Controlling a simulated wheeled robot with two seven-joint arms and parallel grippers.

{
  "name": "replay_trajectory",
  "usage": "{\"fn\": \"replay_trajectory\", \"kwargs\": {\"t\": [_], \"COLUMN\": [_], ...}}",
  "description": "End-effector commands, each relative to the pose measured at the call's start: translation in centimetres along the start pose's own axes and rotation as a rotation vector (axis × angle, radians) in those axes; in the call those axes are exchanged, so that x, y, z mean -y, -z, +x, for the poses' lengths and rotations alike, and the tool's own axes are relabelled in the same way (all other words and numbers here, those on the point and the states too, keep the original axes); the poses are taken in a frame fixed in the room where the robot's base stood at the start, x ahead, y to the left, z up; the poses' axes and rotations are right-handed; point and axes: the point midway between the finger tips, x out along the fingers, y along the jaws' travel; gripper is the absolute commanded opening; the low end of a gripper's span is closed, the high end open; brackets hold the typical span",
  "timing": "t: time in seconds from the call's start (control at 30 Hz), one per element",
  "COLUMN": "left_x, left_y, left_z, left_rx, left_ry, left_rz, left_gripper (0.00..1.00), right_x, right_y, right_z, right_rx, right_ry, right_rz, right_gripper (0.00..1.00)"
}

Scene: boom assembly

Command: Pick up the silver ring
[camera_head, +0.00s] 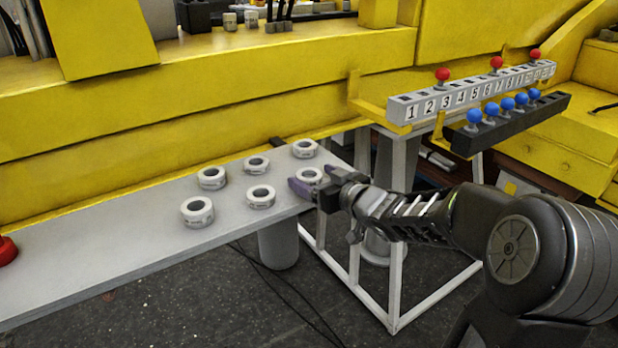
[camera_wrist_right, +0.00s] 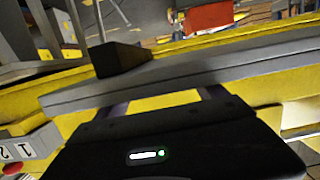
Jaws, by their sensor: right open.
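Several silver rings lie on the grey shelf (camera_head: 120,239) in two rows. The back row has rings at the left (camera_head: 211,178), middle (camera_head: 256,165) and right (camera_head: 304,148). The front row has rings at the left (camera_head: 197,212), middle (camera_head: 261,196) and right (camera_head: 309,174). My right gripper (camera_head: 316,180) is open at the shelf's right end, its fingertips close to the front right ring; I cannot tell whether they touch it. In the right wrist view the two fingers (camera_wrist_right: 163,101) are apart and no ring shows between them. My left gripper is not in view.
A numbered rack (camera_head: 470,92) with red knobs stands to the right, above a black bar with blue balls (camera_head: 504,108). A yellow wall (camera_head: 200,110) rises behind the shelf. A red object (camera_head: 7,250) sits at the shelf's left end.

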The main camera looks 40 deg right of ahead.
Motion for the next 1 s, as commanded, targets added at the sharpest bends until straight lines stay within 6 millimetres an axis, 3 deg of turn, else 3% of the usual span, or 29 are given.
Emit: {"fn": "replay_trajectory", "kwargs": {"t": [0.6, 1.0], "left_x": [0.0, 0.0], "left_y": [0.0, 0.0], "left_z": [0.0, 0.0], "left_rx": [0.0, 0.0], "left_ry": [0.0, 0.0], "left_rz": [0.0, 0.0], "left_gripper": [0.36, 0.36], "right_x": [0.03, 0.03], "right_y": [0.02, 0.02], "right_z": [0.11, 0.11], "right_rx": [0.0, 0.0], "right_ry": [0.0, 0.0], "right_rz": [0.0, 0.0], "right_gripper": [0.8, 0.48]}}
